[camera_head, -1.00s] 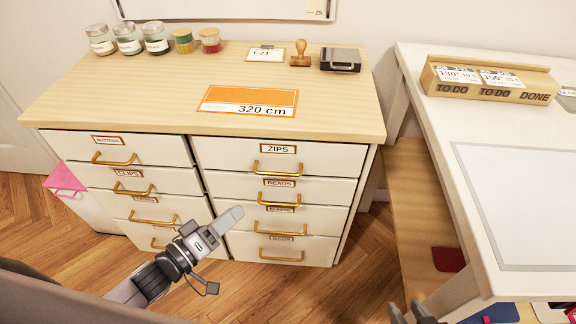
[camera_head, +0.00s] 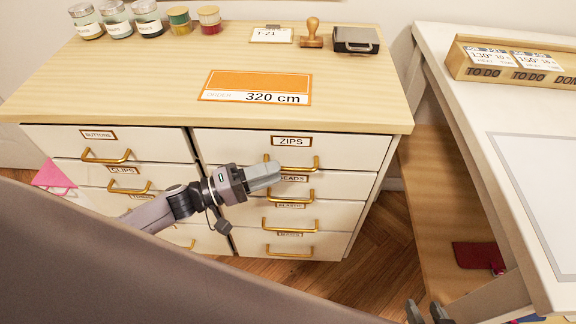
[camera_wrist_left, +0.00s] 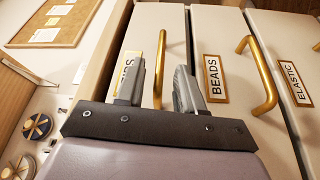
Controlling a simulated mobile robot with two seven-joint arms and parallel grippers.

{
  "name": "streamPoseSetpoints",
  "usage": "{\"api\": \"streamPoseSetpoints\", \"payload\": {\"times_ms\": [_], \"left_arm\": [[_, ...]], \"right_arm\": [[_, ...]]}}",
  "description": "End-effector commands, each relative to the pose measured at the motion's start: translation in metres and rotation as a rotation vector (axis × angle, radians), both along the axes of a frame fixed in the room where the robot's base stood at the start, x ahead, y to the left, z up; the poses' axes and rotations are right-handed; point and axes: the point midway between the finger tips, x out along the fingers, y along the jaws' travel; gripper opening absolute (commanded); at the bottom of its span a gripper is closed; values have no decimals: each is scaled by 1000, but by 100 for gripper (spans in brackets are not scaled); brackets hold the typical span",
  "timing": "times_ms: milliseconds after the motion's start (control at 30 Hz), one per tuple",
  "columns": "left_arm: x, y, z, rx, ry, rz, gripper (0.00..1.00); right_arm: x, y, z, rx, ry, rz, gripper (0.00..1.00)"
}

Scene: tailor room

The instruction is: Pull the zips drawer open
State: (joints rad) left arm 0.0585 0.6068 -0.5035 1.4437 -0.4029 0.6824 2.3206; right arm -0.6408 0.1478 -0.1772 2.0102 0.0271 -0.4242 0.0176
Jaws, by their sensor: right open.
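The zips drawer (camera_head: 345,150) is at the top right of the white cabinet and looks shut, its front in line with the others. Its label reads ZIPS (camera_head: 291,141). Its gold handle (camera_head: 305,167) is partly hidden by my left gripper (camera_head: 272,174). In the left wrist view, the handle (camera_wrist_left: 161,60) passes between the two spread fingers of my left gripper (camera_wrist_left: 158,90), with gaps visible beside it. The ZIPS label is partly covered by one finger there. My right gripper (camera_head: 427,314) is open and empty at the bottom edge, far from the drawer.
The beads drawer (camera_head: 345,184) is directly below, with its own handle close to my left gripper. The cabinet top (camera_head: 150,85) carries jars, a stamp (camera_head: 311,34) and an order card (camera_head: 258,88). A white table (camera_head: 480,110) stands to the right. Wood floor shows between them.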

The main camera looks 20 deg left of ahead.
Motion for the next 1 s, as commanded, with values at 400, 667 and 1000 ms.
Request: {"api": "streamPoseSetpoints", "payload": {"times_ms": [400,667,1000], "left_arm": [[27,-34,3,2,0,1,37],[27,-34,3,1,1,1,24],[26,-34,3,1,1,1,0]], "right_arm": [[1,0,-2,0,0,-1,43],[1,-1,-1,0,0,-1,43],[1,-1,0,0,-1,-1,43]]}}
